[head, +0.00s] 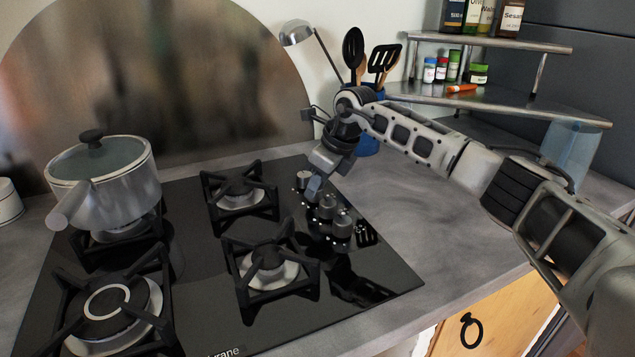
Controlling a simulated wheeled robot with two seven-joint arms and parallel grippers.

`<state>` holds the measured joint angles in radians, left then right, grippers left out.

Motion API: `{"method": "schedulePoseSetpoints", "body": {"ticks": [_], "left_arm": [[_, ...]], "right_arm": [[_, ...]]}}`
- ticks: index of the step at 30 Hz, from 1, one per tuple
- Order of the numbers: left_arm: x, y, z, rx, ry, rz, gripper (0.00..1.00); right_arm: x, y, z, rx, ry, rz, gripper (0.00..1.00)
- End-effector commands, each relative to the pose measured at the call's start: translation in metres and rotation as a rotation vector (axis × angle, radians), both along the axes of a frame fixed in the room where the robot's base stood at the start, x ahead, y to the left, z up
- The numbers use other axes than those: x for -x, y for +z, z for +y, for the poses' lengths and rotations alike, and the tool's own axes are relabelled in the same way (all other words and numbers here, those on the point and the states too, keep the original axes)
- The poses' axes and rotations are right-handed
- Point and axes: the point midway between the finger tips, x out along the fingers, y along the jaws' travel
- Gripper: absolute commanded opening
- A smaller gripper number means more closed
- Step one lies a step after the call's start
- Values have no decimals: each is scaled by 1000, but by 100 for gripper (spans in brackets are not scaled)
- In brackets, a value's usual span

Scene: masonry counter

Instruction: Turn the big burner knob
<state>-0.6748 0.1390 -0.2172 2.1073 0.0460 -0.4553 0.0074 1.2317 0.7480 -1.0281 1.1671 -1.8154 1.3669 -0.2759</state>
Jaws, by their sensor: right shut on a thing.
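Another knob (303,179) shows at the far end, beside the fingers. My right gripper (314,187) reaches down from above at the far part of the row, shut on a knob that its fingers mostly hide. I cannot tell how that knob is turned. The big burner (108,302) is at the front left, with no flame visible. My left gripper is out of view.
A lidded pot (110,190) stands on the back left burner, its handle pointing forward. Two smaller burners are bare. Behind my right arm are a utensil holder (368,143) and a shelf (490,95) with bottles and jars. The counter (405,210) right of the cooktop is clear.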

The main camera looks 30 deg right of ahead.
Motion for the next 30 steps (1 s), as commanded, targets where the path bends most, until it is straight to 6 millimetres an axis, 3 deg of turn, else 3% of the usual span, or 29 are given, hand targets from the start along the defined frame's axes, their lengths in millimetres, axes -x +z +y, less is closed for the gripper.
{"method": "schedulePoseSetpoints", "body": {"ticks": [9,25,26,27,30], "left_arm": [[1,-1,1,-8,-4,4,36],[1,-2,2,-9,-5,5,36],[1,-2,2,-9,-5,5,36],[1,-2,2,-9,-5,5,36],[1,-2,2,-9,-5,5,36]], "right_arm": [[-1,1,0,0,114,-1,8],[-1,0,-1,2,133,-1,8],[-1,0,-1,2,133,-1,39],[-1,0,-1,2,133,-1,51],[-1,0,-1,2,134,0,54]]}}
